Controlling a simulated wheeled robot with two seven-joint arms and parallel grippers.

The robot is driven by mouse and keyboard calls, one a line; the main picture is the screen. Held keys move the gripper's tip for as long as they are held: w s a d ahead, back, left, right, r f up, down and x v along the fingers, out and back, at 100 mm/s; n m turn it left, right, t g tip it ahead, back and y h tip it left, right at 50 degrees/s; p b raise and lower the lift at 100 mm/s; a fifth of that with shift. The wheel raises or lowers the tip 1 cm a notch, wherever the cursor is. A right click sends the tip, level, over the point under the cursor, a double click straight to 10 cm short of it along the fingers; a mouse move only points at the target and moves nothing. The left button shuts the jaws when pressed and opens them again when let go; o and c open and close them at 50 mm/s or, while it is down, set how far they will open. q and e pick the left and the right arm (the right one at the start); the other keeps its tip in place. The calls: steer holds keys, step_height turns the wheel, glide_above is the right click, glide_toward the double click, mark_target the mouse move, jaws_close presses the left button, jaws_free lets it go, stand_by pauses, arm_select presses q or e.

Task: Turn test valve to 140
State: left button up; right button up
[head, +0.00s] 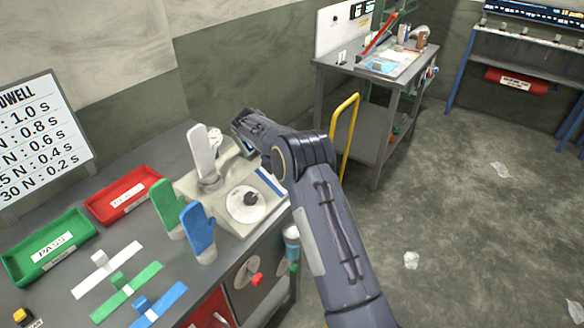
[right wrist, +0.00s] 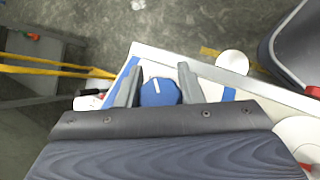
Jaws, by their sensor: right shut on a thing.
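A blue faceted knob (right wrist: 158,93) with a white pointer line sits between the two grey fingers of my right gripper (right wrist: 160,84) in the right wrist view. The fingers are shut on its sides. In the head view my right gripper (head: 246,146) is at the far side of the pale test fixture (head: 262,212), and the knob there is mostly hidden by it. No scale or number around the blue knob is readable. A white dial (head: 247,204) with a dark knob is on the fixture's top. My left gripper is out of view.
A green PASS tray (head: 50,250), a red tray (head: 122,194) and coloured strips lie left. A red valve knob (head: 257,279) is on the bench front. A yellow rail (head: 346,137) stands behind my arm.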

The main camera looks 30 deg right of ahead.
steer(key=shift+f, duration=0.1)
steer(key=o, duration=1)
steer(key=shift+c, duration=0.2)
steer(key=v, duration=0.7)
steer(key=shift+w+a+r+b, duration=0.1)
steer(key=shift+a+r+b, duration=0.1)
steer(key=shift+r+b, duration=0.15)
